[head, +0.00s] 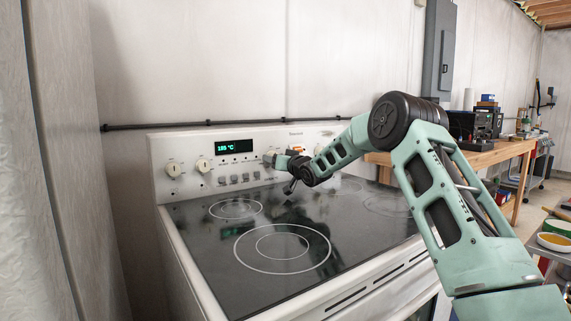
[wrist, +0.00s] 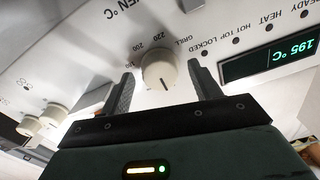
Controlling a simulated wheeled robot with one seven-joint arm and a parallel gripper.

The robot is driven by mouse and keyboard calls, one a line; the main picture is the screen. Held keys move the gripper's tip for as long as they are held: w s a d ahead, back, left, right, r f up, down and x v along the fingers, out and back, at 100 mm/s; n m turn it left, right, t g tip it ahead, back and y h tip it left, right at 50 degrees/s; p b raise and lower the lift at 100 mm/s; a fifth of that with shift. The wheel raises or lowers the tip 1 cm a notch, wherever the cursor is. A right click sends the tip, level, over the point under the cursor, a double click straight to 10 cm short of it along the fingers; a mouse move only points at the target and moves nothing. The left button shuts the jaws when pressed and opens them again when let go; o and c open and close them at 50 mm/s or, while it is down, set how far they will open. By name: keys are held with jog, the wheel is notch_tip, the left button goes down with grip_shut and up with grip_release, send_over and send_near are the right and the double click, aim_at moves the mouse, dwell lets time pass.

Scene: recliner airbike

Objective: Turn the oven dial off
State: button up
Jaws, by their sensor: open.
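The oven dial (wrist: 158,70) is a round cream knob on the stove's white control panel, ringed by temperature numbers and "GRILL". A dark pointer line shows on its face. My gripper (wrist: 160,69) is open, with one dark finger on each side of the dial in the wrist view. A gap shows between dial and fingers; I cannot tell how deep the fingers reach. In the head view my gripper (head: 276,161) is at the panel, right of the lit display (head: 233,146), and mostly hides the dial. The display also shows in the wrist view (wrist: 272,60), reading 195 °C.
Two more knobs (head: 203,165) sit left of the display, above small buttons (head: 233,179). Other knobs (wrist: 53,112) show at the left of the wrist view. The black glass cooktop (head: 190,240) below my arm is bare. A wooden workbench (head: 480,157) stands to the right.

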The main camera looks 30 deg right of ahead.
jog(key=s, duration=1.7)
jog(key=shift+s+d, duration=0.15)
jog(key=shift+d, duration=0.15)
jog(key=shift+r, duration=0.1)
